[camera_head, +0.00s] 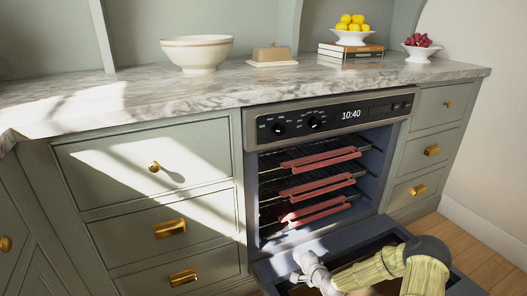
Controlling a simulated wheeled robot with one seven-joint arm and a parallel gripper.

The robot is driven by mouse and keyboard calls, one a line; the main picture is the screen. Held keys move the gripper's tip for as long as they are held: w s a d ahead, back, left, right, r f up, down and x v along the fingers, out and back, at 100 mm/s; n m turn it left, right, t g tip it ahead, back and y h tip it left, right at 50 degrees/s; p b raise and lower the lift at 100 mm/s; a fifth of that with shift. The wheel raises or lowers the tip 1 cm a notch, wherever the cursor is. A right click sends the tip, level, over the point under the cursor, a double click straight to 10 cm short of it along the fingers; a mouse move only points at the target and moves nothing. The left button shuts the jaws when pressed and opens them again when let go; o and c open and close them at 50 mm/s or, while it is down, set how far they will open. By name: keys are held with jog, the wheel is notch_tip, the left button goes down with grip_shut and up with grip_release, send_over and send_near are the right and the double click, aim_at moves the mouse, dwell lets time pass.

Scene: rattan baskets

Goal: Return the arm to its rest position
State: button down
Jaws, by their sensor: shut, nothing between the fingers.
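My arm reaches in from the bottom right of the head view, low over the open oven door (345,250). My gripper (298,274) is at the arm's left end, small and pale, above the left part of the door. It is shut and holds nothing. It is apart from the oven racks (275,190), which are above it in the picture. The lower part of the arm is cut off by the frame's bottom edge.
The oven has several red-edged racks and a control panel (330,118) reading 10:40. Drawers with brass handles flank it. The marble counter (130,110) above holds a white bowl (196,54), a butter dish (272,55), books (350,50) under a lemon bowl, and a red fruit bowl (418,52).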

jog(key=s+a+r+n+g+h+p, duration=0.15)
jog(key=s+r+n+g+p, duration=0.45)
jog(key=s+r, duration=1.15)
jog(key=s+a+r+n+g+h+p, duration=0.1)
jog(key=s+r+n+g+h+p, duration=0.45)
jog(key=s+r, duration=1.15)
jog(key=w+r+n+t+y+p, duration=0.1)
jog(key=w+r+n+y+p, duration=0.1)
jog(key=r+p, duration=3.6)
notch_tip(320, 180, up, 2)
jog(key=shift+w+d+r+p, duration=0.2)
jog(key=shift+w+p, duration=0.1)
jog(key=shift+w, duration=0.35)
jog(key=shift+f+t, duration=0.1)
jog(key=shift+t, duration=0.15)
